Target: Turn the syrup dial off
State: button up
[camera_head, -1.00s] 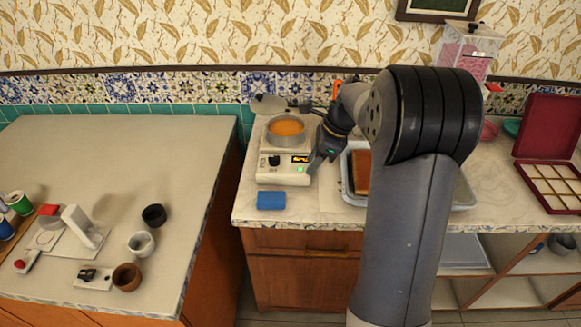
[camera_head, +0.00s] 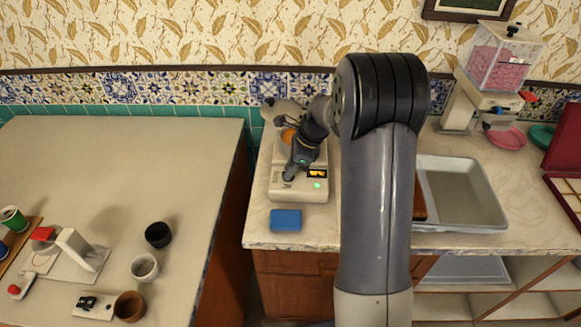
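The white hot plate (camera_head: 311,194) stands on the right counter near its left end. It has a lit orange display (camera_head: 317,173) and a green light (camera_head: 317,185) on its front. The pot of orange syrup (camera_head: 288,136) sits on top, mostly hidden behind my gripper and wrist. My gripper (camera_head: 290,174) points down at the left part of the hot plate's front, where the syrup dial is. The gripper covers the dial, so its setting and any contact are hidden. The fingers are dark and small, and their opening is not clear.
A blue block (camera_head: 286,220) lies in front of the hot plate. A grey metal tray (camera_head: 462,192) is right of my arm. A dispenser with pink contents (camera_head: 497,62) stands at the back right. Cups, including a black one (camera_head: 158,234), stand on the left table.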

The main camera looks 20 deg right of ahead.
grip_shut()
jog(key=n+p, duration=0.1)
jog(key=n+g, duration=0.1)
jog(key=n, duration=0.1)
jog(key=shift+w+r+n+p, duration=0.1)
jog(key=shift+w+n+p, duration=0.05)
jog(key=shift+n+p, duration=0.2)
jog(key=n+g+p, duration=0.1)
jog(key=n+g, duration=0.1)
jog(key=n, duration=0.2)
jog(key=shift+w+n, duration=0.15)
jog(key=shift+n, duration=0.1)
jog(key=n, duration=0.2)
jog(key=n+g+h+p, duration=0.1)
jog(key=n, duration=0.1)
jog(key=shift+w+a+g, duration=0.1)
jog(key=shift+g, duration=0.2)
jog(key=n+h, duration=0.1)
jog(key=n, duration=0.2)
jog(key=n+g, duration=0.1)
jog(key=n, duration=0.1)
jog(key=shift+a+n+h, duration=0.1)
jog(key=shift+n+h, duration=0.3)
